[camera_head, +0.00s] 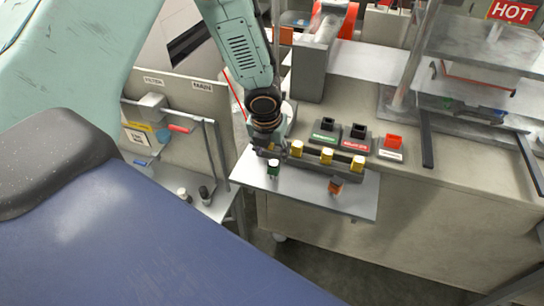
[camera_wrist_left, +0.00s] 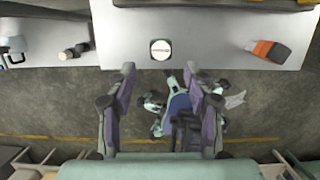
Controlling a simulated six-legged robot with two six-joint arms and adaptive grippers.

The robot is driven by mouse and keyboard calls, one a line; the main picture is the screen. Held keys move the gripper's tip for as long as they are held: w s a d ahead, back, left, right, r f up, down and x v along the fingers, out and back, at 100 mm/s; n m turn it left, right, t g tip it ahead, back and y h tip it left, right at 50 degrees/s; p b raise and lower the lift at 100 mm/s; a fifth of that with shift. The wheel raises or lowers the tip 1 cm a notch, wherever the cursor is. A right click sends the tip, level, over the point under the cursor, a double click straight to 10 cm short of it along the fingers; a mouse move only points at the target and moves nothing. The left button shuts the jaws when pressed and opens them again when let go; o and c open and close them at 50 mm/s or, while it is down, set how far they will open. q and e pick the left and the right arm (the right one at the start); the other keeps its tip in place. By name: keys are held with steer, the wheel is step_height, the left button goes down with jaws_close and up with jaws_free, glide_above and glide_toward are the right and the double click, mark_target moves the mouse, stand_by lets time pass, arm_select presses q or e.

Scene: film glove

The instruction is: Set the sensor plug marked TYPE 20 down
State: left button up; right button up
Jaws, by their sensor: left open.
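A small green plug (camera_head: 273,170) with a pale top stands upright on the grey shelf (camera_head: 300,196), near its left end. In the left wrist view the green plug (camera_wrist_left: 160,49) shows from above, with a round white label too small to read. My left gripper (camera_head: 268,152) is just behind and above it. In the left wrist view the left gripper (camera_wrist_left: 160,76) has its fingers spread wide, with nothing between them. The plug stands beyond the fingertips, apart from them. My right gripper is not in view.
An orange plug (camera_head: 335,187) lies farther right on the shelf. A dark rack with several yellow pieces (camera_head: 327,157) runs along its back. Small white and black pieces (camera_head: 204,193) stand on a lower shelf at left.

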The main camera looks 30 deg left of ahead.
arm_select(q)
steer(key=p+v, duration=0.1)
steer(key=v, duration=0.4)
steer(key=shift+w, duration=0.15)
steer(key=s+d+f+n+g+h, duration=0.1)
steer(key=s+d+f+n+h, duration=0.1)
steer(key=s+d+f+n, duration=0.45)
steer(key=s+d+f+n+g+h, duration=0.1)
steer(key=s+d+f+n, duration=0.25)
steer(key=s+n, duration=0.6)
steer(key=s+a+f+n+y, duration=0.1)
steer(key=s+f+n, duration=0.1)
steer(key=s+n, duration=0.4)
steer(key=s+a+f+n+y, duration=0.1)
steer(key=s+f+n, duration=0.1)
steer(key=s+n, duration=0.5)
steer(key=n, duration=0.4)
steer(key=shift+s+a+f+n+g, duration=0.2)
steer(key=shift+a+f+n+g, duration=0.1)
steer(key=shift+a+f, duration=0.1)
